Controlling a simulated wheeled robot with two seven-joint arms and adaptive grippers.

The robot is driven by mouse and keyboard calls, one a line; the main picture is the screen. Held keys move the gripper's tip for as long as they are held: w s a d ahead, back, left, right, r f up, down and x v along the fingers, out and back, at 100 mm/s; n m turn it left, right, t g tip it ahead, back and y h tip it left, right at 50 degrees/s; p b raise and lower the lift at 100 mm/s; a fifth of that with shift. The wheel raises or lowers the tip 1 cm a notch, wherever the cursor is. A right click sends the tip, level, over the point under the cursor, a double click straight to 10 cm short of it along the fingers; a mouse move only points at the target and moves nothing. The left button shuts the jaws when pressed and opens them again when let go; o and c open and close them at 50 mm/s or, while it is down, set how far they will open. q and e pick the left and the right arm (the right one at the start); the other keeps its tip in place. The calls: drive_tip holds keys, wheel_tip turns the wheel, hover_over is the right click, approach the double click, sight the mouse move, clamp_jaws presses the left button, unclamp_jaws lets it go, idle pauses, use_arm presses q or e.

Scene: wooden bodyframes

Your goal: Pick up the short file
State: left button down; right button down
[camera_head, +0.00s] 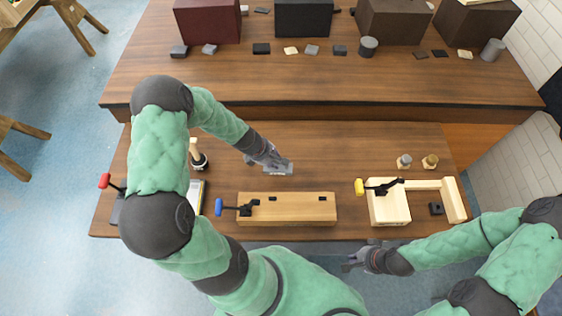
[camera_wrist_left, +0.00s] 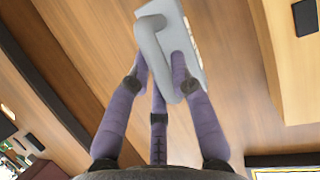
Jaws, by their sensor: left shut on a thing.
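The short file appears to be the grey flat tool with a raised, curved handle; it shows in the left wrist view (camera_wrist_left: 188,30) and as a small grey plate in the head view (camera_head: 279,168). My left gripper (camera_head: 268,160) is over the middle of the near worktop. In the left wrist view its purple fingers (camera_wrist_left: 161,72) are shut around the grey handle. The fingers partly hide the tool, and I cannot tell whether its underside touches the wood. My right gripper (camera_head: 358,260) is in front of the table's near edge, apart from everything; its fingers look spread and empty.
A wooden block with a blue-handled clamp (camera_head: 287,209) lies in front of my left gripper. A pale wooden frame with a yellow-handled clamp (camera_head: 390,206) is at the right. A brush (camera_head: 199,160) stands left. Several boxes and small blocks line the raised back shelf (camera_head: 300,80).

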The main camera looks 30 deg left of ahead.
use_arm(q)
drive_tip(key=s+a+r, duration=0.5)
drive_tip(key=s+r, duration=0.1)
drive_tip(key=s, duration=0.3)
drive_tip(key=shift+s+r, duration=0.2)
drive_tip(key=shift+s, duration=0.2)
drive_tip(key=shift+a, duration=0.1)
